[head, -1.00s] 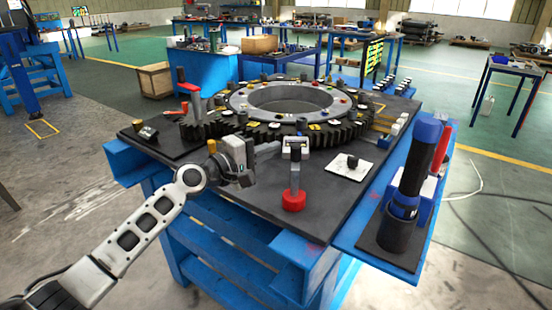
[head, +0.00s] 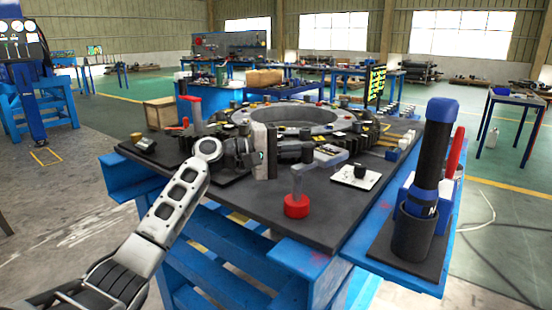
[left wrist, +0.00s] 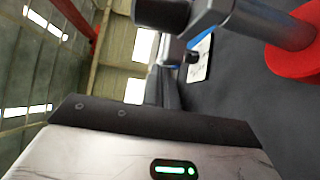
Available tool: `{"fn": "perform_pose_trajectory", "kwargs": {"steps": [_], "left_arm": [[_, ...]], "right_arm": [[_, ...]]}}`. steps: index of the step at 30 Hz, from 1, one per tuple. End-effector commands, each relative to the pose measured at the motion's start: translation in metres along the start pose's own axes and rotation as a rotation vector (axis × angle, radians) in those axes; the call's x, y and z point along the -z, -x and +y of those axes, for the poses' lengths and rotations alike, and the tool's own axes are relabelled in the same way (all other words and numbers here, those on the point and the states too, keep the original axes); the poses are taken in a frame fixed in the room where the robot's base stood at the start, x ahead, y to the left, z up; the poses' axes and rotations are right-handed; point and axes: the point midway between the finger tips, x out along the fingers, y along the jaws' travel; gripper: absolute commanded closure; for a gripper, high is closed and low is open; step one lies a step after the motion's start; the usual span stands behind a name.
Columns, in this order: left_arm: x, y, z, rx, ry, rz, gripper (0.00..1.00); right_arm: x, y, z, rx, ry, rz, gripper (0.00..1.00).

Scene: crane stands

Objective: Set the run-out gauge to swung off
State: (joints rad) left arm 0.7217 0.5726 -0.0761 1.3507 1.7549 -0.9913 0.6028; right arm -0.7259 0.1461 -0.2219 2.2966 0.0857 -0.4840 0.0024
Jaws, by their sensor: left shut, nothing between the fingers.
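The run-out gauge has a red round base (head: 296,206), a grey upright post (head: 297,181) and a grey arm (head: 328,160) at the post's top. The arm points right and slightly back, beside the toothed ring (head: 352,124). In the left wrist view the red base (left wrist: 297,42) and post (left wrist: 262,20) show at the upper right. My left gripper (head: 304,151) is shut and empty, just behind and left of the post's top. It is close to the arm, but I cannot tell if they touch. My right gripper is out of view.
A white card with a black knob (head: 356,174) lies right of the gauge. A black-and-blue cylinder (head: 424,180) stands on the blue side shelf at the right. A red-handled clamp (head: 190,108) stands at the table's left. The dark tabletop in front of the gauge is clear.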

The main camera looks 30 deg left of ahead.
Motion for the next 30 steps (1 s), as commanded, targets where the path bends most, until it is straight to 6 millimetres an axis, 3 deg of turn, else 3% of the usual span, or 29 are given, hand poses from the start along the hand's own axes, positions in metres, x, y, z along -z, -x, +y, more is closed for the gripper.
{"fn": "perform_pose_trajectory", "kwargs": {"steps": [12, 30], "left_arm": [[-0.008, -0.017, 0.001, 0.000, 0.002, 0.001, 1.00], [-0.010, -0.019, 0.000, 0.000, 0.001, 0.002, 1.00]], "right_arm": [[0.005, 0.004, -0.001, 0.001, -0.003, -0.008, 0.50], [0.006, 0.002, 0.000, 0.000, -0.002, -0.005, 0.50]]}}
